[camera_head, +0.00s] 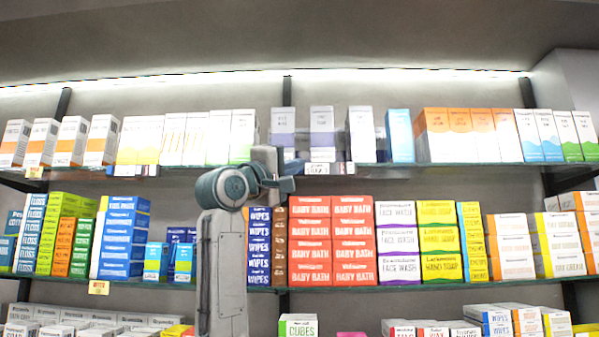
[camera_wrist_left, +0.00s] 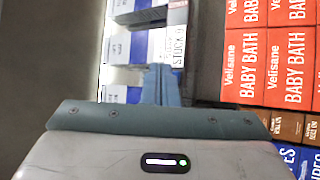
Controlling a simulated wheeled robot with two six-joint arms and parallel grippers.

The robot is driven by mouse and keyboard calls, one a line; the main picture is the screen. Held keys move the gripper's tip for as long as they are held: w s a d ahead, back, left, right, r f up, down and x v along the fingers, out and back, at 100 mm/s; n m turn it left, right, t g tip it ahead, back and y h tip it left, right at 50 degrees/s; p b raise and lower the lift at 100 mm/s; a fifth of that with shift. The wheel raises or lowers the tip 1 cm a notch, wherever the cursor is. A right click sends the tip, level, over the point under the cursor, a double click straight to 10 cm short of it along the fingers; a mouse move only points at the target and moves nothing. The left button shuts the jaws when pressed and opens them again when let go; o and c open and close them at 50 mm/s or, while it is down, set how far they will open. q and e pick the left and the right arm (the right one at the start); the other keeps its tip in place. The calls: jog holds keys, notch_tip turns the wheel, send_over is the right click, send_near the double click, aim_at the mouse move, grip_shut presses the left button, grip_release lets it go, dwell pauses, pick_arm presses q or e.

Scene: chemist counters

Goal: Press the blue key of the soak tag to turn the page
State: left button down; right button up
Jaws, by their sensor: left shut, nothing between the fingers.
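A white shelf-edge tag (camera_head: 317,168) hangs on the upper shelf's front edge, above the red boxes. In the left wrist view it appears turned sideways and reads something like "STOCK" (camera_wrist_left: 179,46). I cannot tell whether this is the soak tag, and I make out no blue key on it. My left gripper (camera_head: 291,167) is raised at the upper shelf edge, just left of the tag. Its bluish fingers (camera_wrist_left: 159,72) are shut and empty, close to the tag's near end; contact cannot be told. My right gripper is out of view.
Red baby bath boxes (camera_head: 331,240) stand on the shelf below; white and lilac boxes (camera_head: 321,130) stand above the tag. Open air lies in front of the shelves.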

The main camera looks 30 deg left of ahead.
pick_arm(q)
jog(key=shift+s+d, duration=0.1)
jog(key=shift+s, duration=0.05)
jog(key=s+d, duration=0.1)
jog(key=s+b, duration=0.1)
jog(key=s+d+b, duration=0.1)
jog(key=s, duration=0.1)
jog(key=shift+d, duration=0.3)
dwell(0.4)
dwell(0.6)
